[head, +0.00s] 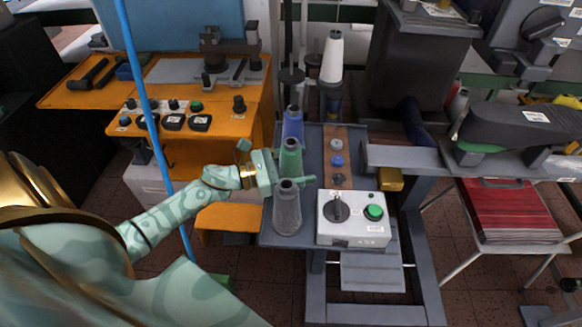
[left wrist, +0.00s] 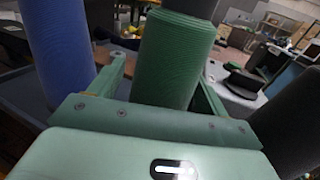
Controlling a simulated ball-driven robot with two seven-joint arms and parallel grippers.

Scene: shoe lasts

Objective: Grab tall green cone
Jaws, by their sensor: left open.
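The tall green cone (head: 291,160) stands upright in a row on the grey bench, between a blue cone (head: 293,123) and a dark grey cone (head: 287,210). My left gripper (head: 301,174) is at it from the left, one finger showing on the near side; the far finger is mostly hidden. In the left wrist view the green cone (left wrist: 172,58) stands between the two fingers of my open left gripper (left wrist: 163,85). Whether the fingers touch it I cannot tell. My right gripper is not in view.
The blue cone (left wrist: 58,45) is close beside one finger in the left wrist view. A grey control box (head: 353,218) with a black knob and green button is right of the cones. An orange bench (head: 235,118) stands at left. A blue pole (head: 143,105) rises near my left arm.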

